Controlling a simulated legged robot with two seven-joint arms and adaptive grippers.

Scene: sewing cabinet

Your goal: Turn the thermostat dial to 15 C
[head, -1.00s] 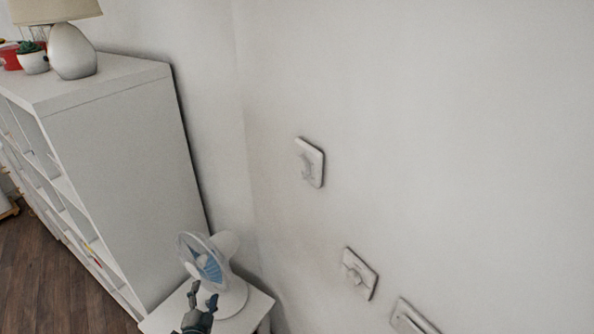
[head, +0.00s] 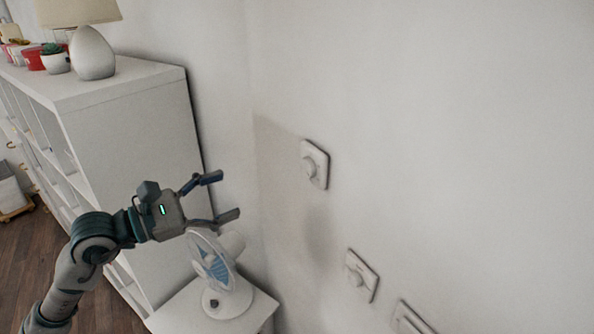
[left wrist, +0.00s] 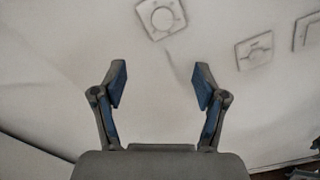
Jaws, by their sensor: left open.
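Several white square wall plates are on the wall. The upper one (head: 315,164) carries a round dial (head: 310,167); it also shows in the left wrist view (left wrist: 161,17), top centre. A second plate with a knob (head: 361,275) is lower right, and shows at the right of the wrist view (left wrist: 254,49). I cannot tell from markings which is the thermostat, nor read any setting. My left gripper (head: 229,196) is open and empty, left of the upper plate and apart from it. In the wrist view its fingers (left wrist: 160,88) are spread below that plate. My right gripper is not in view.
A third plate (head: 411,319) is partly cut off at the bottom. A small fan (head: 213,268) stands on a white table (head: 258,311) below my left gripper. A white shelf unit (head: 135,130) bearing a lamp (head: 93,52) stands left. The wall (head: 450,130) is otherwise clear.

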